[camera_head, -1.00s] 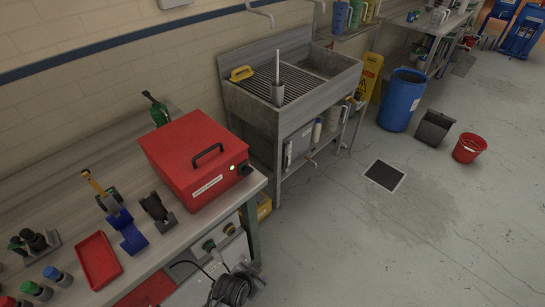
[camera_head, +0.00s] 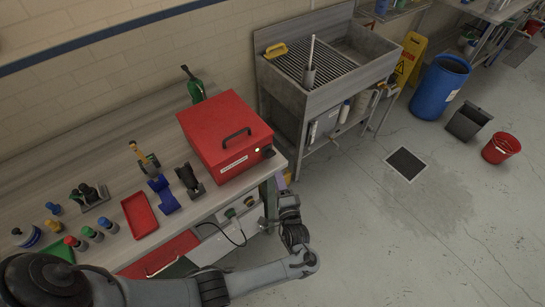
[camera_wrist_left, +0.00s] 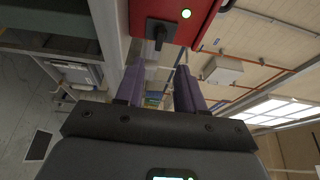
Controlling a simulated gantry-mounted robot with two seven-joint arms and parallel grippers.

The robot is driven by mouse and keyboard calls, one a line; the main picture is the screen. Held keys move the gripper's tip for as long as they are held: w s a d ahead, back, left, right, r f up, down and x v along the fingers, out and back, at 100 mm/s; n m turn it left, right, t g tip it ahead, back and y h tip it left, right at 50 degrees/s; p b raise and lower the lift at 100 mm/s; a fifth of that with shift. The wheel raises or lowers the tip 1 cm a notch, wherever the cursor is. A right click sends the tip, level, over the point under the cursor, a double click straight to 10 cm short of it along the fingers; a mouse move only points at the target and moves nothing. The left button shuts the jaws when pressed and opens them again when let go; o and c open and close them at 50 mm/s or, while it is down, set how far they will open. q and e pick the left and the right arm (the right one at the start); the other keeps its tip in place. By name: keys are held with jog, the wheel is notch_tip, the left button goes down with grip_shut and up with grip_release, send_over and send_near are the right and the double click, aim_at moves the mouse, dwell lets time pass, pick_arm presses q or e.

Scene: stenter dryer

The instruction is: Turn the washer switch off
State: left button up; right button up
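The red washer box (camera_head: 222,128) sits on the workbench with a black handle on top. On its front right corner is a black switch knob (camera_head: 267,151) with a lit green light beside it. My left gripper (camera_head: 281,182) is just below and in front of that corner, pointing up toward it. In the left wrist view the black switch (camera_wrist_left: 160,32) lies beyond the purple fingers (camera_wrist_left: 158,82), roughly in line with the gap between them. The fingers are apart, empty and not touching the switch. The green light is lit there too. My right gripper is not in view.
The workbench (camera_head: 95,150) holds a red tray (camera_head: 139,216), a blue holder (camera_head: 163,195) and several bottles. A metal sink (camera_head: 330,70) stands right of the box.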

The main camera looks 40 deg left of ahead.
aim_at(270, 153)
pick_arm(q)
jog(key=b+x, duration=0.1)
jog(key=x, duration=0.9)
jog(key=shift+a, duration=0.1)
jog(key=shift+f, duration=0.1)
grip_shut()
